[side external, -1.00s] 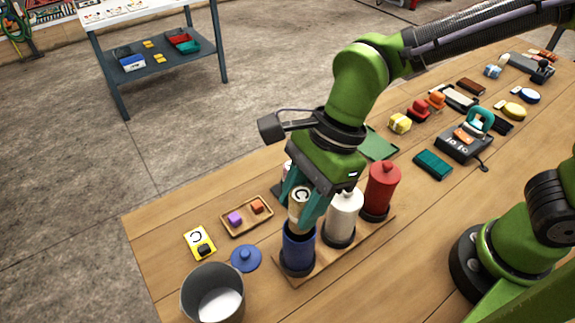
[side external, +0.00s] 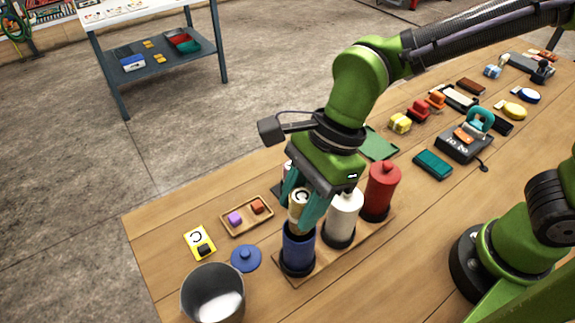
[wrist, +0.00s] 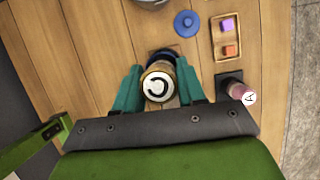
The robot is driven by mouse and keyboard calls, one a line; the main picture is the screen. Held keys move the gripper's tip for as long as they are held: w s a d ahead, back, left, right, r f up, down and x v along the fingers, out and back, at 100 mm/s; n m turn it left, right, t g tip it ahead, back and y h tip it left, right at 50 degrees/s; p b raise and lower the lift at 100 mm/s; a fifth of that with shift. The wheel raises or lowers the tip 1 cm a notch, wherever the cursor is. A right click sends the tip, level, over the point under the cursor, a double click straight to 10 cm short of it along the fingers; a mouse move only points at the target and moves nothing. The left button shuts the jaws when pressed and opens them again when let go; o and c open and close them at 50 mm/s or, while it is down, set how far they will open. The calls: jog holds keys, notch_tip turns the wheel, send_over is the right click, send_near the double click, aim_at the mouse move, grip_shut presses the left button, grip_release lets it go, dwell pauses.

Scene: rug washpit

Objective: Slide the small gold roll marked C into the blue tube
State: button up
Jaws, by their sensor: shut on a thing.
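The small gold roll marked C (side external: 299,203) is upright between the fingers of my gripper (side external: 305,208), which is shut on it. The white end with the black C faces the camera in the wrist view (wrist: 158,86). The blue tube (side external: 298,249) stands open on a wooden rack, directly below the roll. The roll's lower end is at the tube's mouth; the fingers and rim hide whether it has entered. In the wrist view the roll covers most of the tube, and only a bit of blue rim (wrist: 160,56) shows. The blue lid (side external: 246,258) lies on the table beside the tube.
A white tube (side external: 343,216) and a red tube (side external: 382,188) stand close on the right of the blue one. A pink roll marked A (wrist: 240,94) stands near the gripper. A grey bucket (side external: 188,300), a yellow card (side external: 194,236) and a small wooden tray (side external: 226,223) lie left.

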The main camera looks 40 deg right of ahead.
jog(key=shift+f, duration=0.1)
dwell(0.3)
jog(key=shift+f, duration=0.75)
jog(key=shift+f, duration=0.25)
jog(key=shift+f, duration=0.85)
jog(key=shift+d+f, duration=0.1)
jog(key=shift+f, duration=0.15)
jog(key=o, duration=1)
jog(key=shift+o, duration=0.6)
jog(key=shift+r, duration=3.2)
